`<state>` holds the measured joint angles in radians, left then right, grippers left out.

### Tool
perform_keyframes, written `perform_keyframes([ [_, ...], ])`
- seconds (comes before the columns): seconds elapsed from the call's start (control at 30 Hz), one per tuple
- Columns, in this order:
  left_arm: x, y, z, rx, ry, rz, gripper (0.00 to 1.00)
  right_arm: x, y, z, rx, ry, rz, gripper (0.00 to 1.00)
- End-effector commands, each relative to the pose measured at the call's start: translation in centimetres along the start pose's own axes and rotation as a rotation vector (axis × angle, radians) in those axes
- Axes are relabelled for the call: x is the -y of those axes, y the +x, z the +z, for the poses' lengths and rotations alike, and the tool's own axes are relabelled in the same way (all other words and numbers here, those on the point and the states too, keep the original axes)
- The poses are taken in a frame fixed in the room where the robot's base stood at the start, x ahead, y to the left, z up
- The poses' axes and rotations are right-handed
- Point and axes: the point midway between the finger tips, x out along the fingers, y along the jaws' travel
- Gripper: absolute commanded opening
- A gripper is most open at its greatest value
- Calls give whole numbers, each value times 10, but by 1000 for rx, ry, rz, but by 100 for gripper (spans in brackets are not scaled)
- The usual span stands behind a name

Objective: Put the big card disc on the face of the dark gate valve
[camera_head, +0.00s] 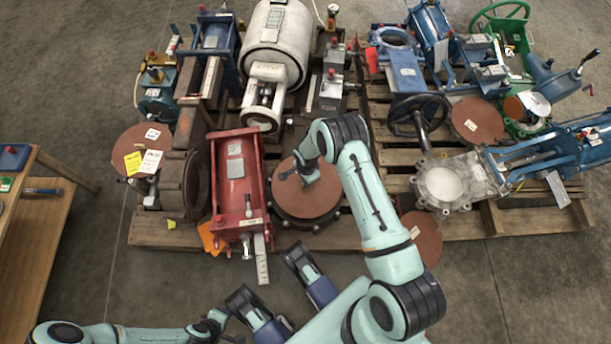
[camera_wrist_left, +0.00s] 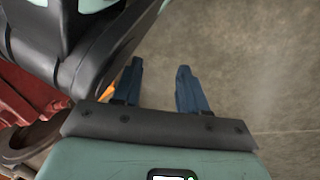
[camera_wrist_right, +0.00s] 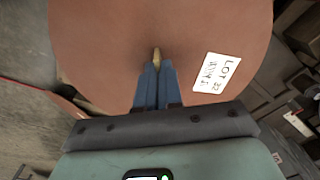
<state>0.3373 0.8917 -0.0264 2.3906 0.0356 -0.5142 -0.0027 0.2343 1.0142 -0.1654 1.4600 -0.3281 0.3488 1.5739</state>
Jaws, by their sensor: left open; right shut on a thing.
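My right gripper (camera_wrist_right: 157,70) is shut on a small tan grip at the middle of the big card disc (camera_wrist_right: 110,35). The disc is brown, with a white lot label. In the head view the disc (camera_head: 316,201) lies over the round, bolted rim of a dark valve (camera_head: 305,221), roughly centred. I cannot tell whether it touches the face, which it mostly hides. My right gripper (camera_head: 294,174) is above the disc there. My left gripper (camera_wrist_left: 158,66) is open and empty, over bare floor in the left wrist view.
A red valve (camera_head: 236,185) stands just left of the disc. Other brown discs are at the left (camera_head: 143,148), upper right (camera_head: 476,120) and front right (camera_head: 424,237). A black handwheel (camera_head: 418,115) rises to the right.

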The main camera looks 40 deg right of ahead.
Motion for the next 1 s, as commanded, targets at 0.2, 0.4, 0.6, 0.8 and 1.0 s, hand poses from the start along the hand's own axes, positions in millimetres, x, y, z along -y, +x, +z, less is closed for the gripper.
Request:
perform_keyframes([
  [0.2, 8, 8, 9, 31, -10, -14, 42, 0, 19, 0, 0, -1, 0, 0],
  [0.4, 21, 18, 26, 89, -27, -40, 42, 1, 46, 0, 0, -1, -1, 0],
  [0.6, 21, 16, 26, 91, -27, -40, 42, 1, 45, 0, 0, -1, -2, 0],
  [0.8, 23, 18, 28, 100, -29, -44, 42, 1, 48, 0, -1, -1, -1, 0],
  [1.0, 24, 19, 30, 106, -31, -47, 42, 0, 48, 0, -1, -1, -1, 31],
])
